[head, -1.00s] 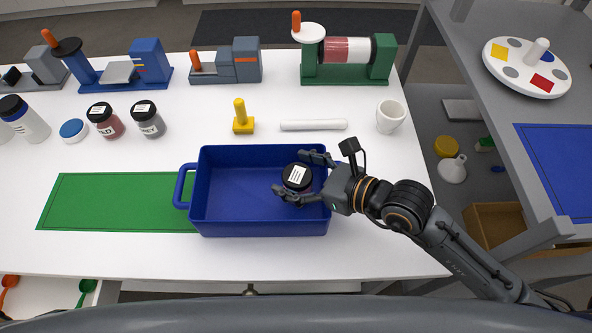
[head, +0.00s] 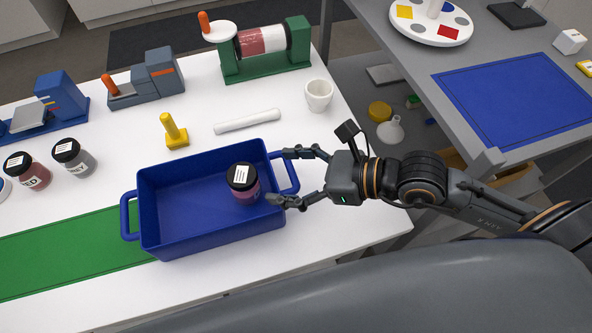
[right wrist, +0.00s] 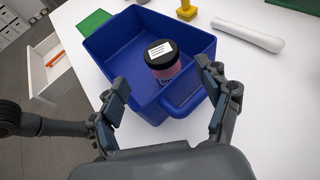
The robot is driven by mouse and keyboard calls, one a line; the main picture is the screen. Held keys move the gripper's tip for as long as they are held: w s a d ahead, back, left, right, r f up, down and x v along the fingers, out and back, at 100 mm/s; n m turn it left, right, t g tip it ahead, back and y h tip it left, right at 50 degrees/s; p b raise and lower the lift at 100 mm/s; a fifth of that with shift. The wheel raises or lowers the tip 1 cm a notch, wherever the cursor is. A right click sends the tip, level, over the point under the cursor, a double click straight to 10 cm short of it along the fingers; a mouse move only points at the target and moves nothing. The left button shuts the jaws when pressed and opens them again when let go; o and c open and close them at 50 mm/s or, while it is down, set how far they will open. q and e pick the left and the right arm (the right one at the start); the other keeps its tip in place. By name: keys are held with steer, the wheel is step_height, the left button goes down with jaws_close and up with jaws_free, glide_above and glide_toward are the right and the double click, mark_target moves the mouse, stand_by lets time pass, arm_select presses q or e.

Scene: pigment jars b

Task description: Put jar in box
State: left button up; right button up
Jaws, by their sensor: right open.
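A jar with a black lid, a white label on the lid and reddish-pink contents (head: 243,182) stands upright inside the blue box (head: 190,243), near its right end. It also shows in the right wrist view (right wrist: 161,62), inside the box (right wrist: 130,40) by the near handle. My right gripper (head: 290,178) is open and empty at the right end of the box, its fingers spread on either side of the right handle and apart from the jar. In the right wrist view the open fingers (right wrist: 165,97) flank the box's near end. My left gripper is not in view.
A red jar (head: 28,172) and a grey jar (head: 74,158) stand left of the box. A yellow stamp-like tool (head: 173,131), a white rod (head: 247,121) and a white cup (head: 319,95) lie behind it. A green mat (head: 60,250) extends left. A grey table (head: 450,60) stands at right.

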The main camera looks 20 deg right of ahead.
steer(key=shift+p+v, duration=0.35)
steer(key=shift+v, duration=0.6)
steer(key=shift+a+r, duration=0.1)
